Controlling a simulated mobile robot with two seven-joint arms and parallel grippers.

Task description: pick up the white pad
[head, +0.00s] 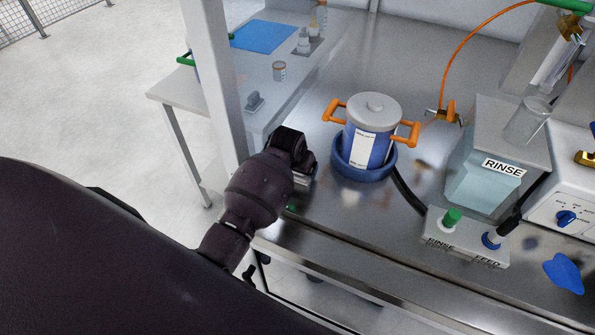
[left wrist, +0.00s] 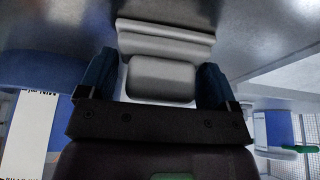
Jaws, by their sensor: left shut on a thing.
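My left gripper (head: 300,172) is low at the left front of the steel bench, left of the blue-ringed pot. Its fingers are mostly hidden by the wrist in the head view. In the left wrist view, the two blue fingers of the left gripper (left wrist: 162,86) are shut on the sides of a pale grey-white block, which I take as the white pad (left wrist: 160,77). A wider stepped part of it lies beyond the fingertips. Whether it touches the bench is unclear. My right gripper is in neither view.
A pot with orange handles (head: 374,135) sits in a blue ring (head: 362,172) close by on the right. A RINSE tank (head: 490,165) and a switch box (head: 468,238) stand further right. A white post (head: 216,80) rises left of the gripper. A side table holds a small grey item (head: 254,102).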

